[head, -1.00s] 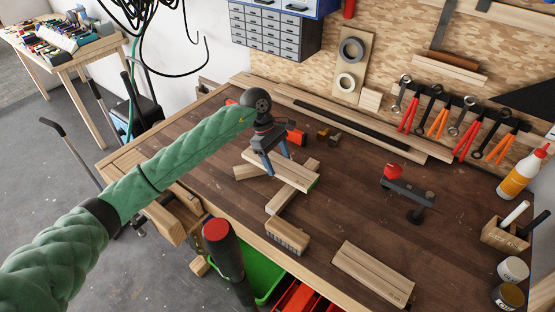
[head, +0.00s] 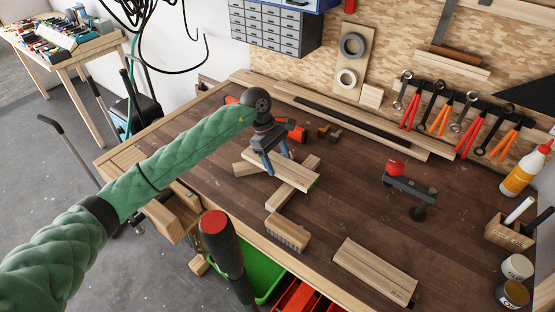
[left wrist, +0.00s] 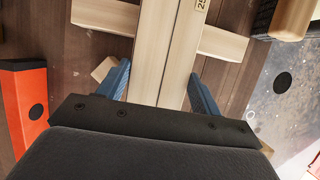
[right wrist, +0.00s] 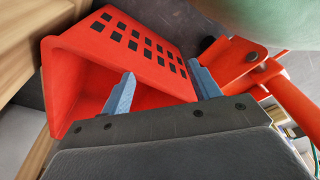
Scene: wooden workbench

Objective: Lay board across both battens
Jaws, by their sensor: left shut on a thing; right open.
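My left gripper (head: 277,161) is shut on the pale wooden board (head: 297,175), its fingers on the board's two long edges. The board lies slanted over a batten (head: 284,196), which crosses under it and shows on both sides. A second batten (head: 244,170) pokes out at the left, partly hidden by the board and gripper. In the left wrist view the board (left wrist: 168,50) runs between the fingers, over a crosswise batten (left wrist: 222,43). I cannot tell whether the board touches both battens. My right gripper (right wrist: 162,70) is open and empty, seen only in the right wrist view.
A wooden brush (head: 288,231) lies just in front of the battens. Another pale board (head: 375,271) lies at the front right, with a clamp (head: 410,190) behind it.

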